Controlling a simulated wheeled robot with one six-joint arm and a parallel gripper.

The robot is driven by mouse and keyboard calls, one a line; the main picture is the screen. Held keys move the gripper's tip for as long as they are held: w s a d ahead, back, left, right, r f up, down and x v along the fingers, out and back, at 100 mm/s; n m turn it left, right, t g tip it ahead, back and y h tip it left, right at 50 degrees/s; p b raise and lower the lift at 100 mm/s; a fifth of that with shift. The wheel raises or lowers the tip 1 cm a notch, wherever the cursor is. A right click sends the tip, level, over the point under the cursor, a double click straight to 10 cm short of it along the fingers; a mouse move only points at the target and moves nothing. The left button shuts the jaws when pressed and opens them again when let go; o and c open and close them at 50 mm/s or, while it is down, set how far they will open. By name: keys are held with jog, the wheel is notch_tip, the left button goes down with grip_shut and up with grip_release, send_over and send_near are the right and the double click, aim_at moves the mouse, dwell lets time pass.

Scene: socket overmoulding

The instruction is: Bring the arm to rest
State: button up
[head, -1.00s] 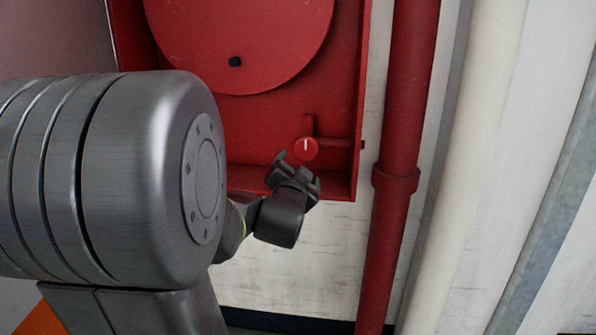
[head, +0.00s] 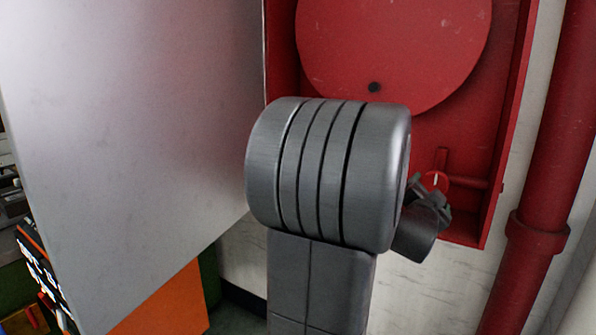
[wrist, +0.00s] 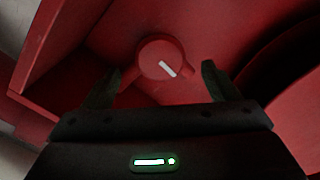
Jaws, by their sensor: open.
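My gripper (head: 430,190) is at the lower right of a red wall cabinet in the head view, partly hidden behind my own arm. In the wrist view my gripper (wrist: 158,84) is open, its two dark fingers apart and nothing between them. A round red knob (wrist: 162,58) with a white mark lies just beyond the fingertips, apart from them as far as I can tell. The knob also shows in the head view (head: 436,179), partly covered by the gripper.
The red cabinet (head: 480,215) holds a large red disc (head: 395,45). A grey panel (head: 130,130) stands on the left, with an orange surface (head: 165,305) below it. A thick red pipe (head: 550,165) runs down the wall at the right.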

aim_at(433, 186)
jog(key=x, duration=0.7)
jog(key=shift+d, duration=0.1)
jog(key=v, duration=1.4)
jog(key=x, duration=1.4)
jog(key=shift+w+r+p, duration=0.15)
jog(key=shift+p, duration=0.15)
jog(key=shift+r+n+p, duration=0.1)
jog(key=shift+n+p, duration=0.8)
jog(key=shift+p, duration=0.1)
jog(key=n+p, duration=0.3)
jog(key=p, duration=0.1)
jog(key=n+p, duration=0.4)
jog(key=p, duration=0.1)
jog(key=n+p, duration=0.2)
jog(key=p, duration=0.1)
jog(key=shift+s+d, duration=0.15)
jog(key=shift+s, duration=0.1)
jog(key=shift+f+v, duration=0.1)
jog(key=shift+v, duration=0.8)
jog(key=shift+f+v, duration=0.15)
jog(key=shift+v, duration=0.75)
jog(key=shift+f, duration=0.1)
